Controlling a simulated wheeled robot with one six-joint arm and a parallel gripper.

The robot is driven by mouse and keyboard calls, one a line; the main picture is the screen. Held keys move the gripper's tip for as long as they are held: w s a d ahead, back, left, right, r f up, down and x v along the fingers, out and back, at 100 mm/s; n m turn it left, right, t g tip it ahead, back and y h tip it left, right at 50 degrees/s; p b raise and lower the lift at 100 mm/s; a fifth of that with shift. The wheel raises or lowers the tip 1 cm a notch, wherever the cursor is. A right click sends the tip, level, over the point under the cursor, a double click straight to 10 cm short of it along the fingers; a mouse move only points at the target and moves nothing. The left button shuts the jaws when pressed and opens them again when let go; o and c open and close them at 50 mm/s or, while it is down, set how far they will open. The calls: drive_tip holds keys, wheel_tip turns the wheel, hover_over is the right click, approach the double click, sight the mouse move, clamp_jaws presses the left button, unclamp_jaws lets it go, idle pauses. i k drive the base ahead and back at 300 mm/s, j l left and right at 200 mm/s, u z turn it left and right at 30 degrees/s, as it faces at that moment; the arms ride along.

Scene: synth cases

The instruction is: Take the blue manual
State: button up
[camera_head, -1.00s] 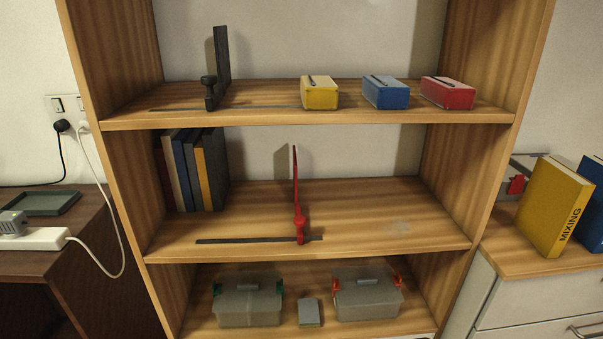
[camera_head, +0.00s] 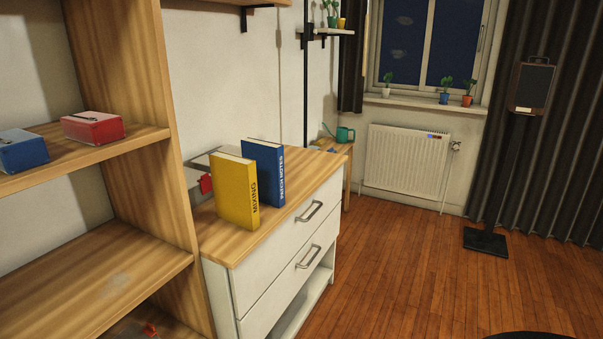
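The blue manual (camera_head: 265,172) stands upright on the wooden top of a white drawer cabinet (camera_head: 290,268). Its spine carries white lettering that looks like "PATCH NOTES". A yellow manual (camera_head: 236,190) marked "MIXING" stands upright just in front and to the left of it, covering part of its left side. My gripper is not in view.
A wooden shelf unit (camera_head: 170,130) stands at the left, with a red box (camera_head: 93,127) and a blue box (camera_head: 21,151) on it. A red and grey object (camera_head: 206,182) lies behind the yellow manual. The wooden floor (camera_head: 420,270) right of the cabinet is clear.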

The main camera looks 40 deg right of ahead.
sight(269, 157)
drive_tip(key=z, duration=1.1)
